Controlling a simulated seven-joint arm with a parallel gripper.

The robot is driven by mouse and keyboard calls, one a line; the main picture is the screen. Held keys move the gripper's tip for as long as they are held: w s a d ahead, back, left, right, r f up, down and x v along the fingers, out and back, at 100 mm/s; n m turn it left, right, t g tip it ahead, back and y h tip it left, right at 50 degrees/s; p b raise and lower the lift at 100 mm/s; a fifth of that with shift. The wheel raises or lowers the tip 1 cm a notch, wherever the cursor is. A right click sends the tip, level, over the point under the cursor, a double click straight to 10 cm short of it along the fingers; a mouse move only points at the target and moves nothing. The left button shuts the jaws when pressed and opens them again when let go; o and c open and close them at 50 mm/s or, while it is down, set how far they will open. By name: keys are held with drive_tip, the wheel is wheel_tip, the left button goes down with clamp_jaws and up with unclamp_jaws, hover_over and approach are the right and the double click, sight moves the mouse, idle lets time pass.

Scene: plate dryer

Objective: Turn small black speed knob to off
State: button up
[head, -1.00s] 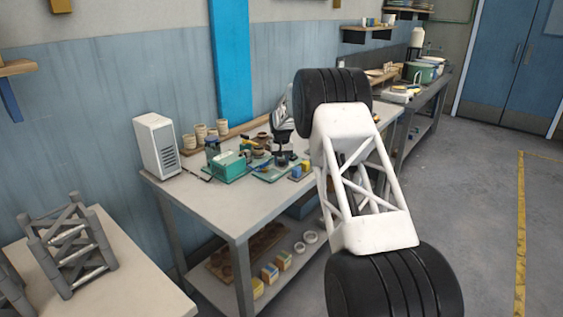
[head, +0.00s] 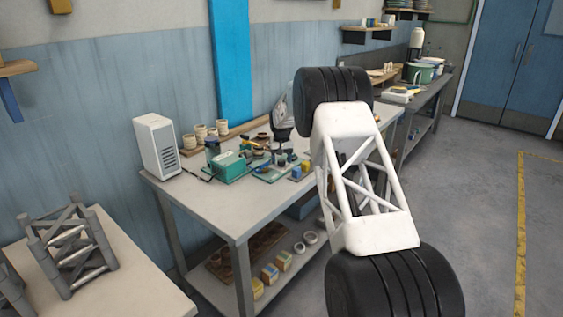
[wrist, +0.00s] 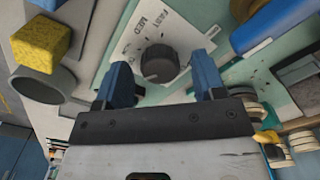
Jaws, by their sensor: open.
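The small black speed knob (wrist: 160,64) shows in the wrist view on a white panel (wrist: 150,38) with the words FAST and MED. My gripper (wrist: 160,82) has two blue fingers, open, one on each side of the knob in the picture. I cannot tell whether the fingers touch the knob. The knob's pointer position is hard to read. In the head view, the green device (head: 230,167) stands on the workbench, and my gripper (head: 282,132) is over the bench, partly hidden behind my arm.
A yellow sponge-like block (wrist: 42,42) and a grey round cup (wrist: 44,84) lie at the left in the wrist view. A white heater-like box (head: 158,146) and several cups (head: 201,133) stand on the bench (head: 205,205). Its front left top is clear.

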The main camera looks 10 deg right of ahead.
sight(282, 160)
wheel_tip(282, 160, up, 7)
drive_tip(key=shift+f, duration=0.15)
idle(0.6)
